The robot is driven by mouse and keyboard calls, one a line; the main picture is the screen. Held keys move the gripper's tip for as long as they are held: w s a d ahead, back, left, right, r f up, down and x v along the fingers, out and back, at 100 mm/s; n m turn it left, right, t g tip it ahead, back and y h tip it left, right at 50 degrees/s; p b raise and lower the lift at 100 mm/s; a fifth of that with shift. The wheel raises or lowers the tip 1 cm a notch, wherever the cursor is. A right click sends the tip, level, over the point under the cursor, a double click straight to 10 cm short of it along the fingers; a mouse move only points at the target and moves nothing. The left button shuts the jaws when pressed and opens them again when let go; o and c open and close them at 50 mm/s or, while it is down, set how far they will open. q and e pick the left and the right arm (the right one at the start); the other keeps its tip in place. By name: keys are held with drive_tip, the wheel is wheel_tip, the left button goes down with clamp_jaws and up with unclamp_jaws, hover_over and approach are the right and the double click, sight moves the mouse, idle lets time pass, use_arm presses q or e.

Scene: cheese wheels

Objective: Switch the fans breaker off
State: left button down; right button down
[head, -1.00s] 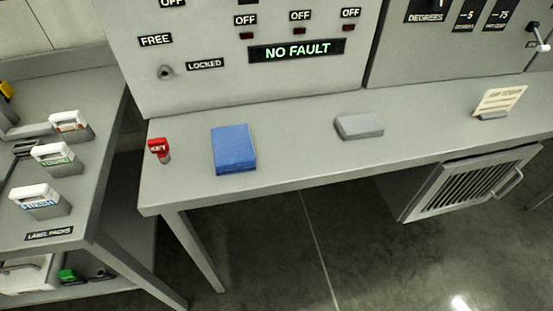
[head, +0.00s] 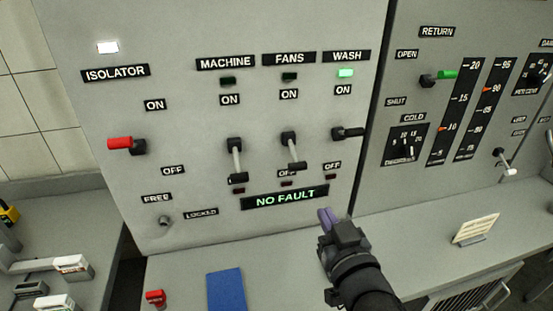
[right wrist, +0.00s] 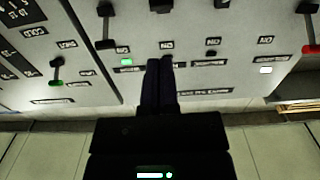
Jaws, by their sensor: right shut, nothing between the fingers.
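The fans breaker (head: 293,150) is on the grey panel under the FANS label (head: 289,58). Its lever hangs down, with its black grip over the OFF label, and its upper lamp (head: 289,77) is dark. The machine breaker (head: 236,158) also points down. The wash breaker (head: 347,133) sticks out sideways, under a lit green lamp (head: 345,72). My right gripper (head: 326,217) is shut and empty, low in front of the panel, below and right of the fans lever. Its closed fingers (right wrist: 158,88) show in the right wrist view. My left gripper is not in view.
A red-handled isolator (head: 124,144) sits left on the panel under a white lamp. The display (head: 285,197) reads NO FAULT. A blue block (head: 226,290) and a red key tag (head: 155,298) lie on the counter. The return lever (head: 440,76) is on the right panel.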

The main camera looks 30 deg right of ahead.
wheel_tip(320, 180, up, 3)
approach(295, 154)
wheel_tip(295, 154, up, 3)
drive_tip(key=shift+t, duration=0.3)
drive_tip(key=shift+w+d+f, duration=0.2)
drive_tip(key=shift+w+f, duration=0.6)
drive_tip(key=shift+w, duration=0.2)
drive_tip(key=shift+w+d+f, duration=0.15)
drive_tip(key=shift+w+f, duration=0.7)
drive_tip(key=shift+w, duration=0.15)
drive_tip(key=f+t+b, duration=0.1)
drive_tip(key=b, duration=0.2)
drive_tip(key=f+b, duration=0.1)
drive_tip(key=b, duration=0.3)
drive_tip(key=shift+w+d+f+t+h, duration=0.1)
drive_tip(key=shift+w+f+t+h, duration=0.1)
drive_tip(key=shift+w+t+h, duration=0.15)
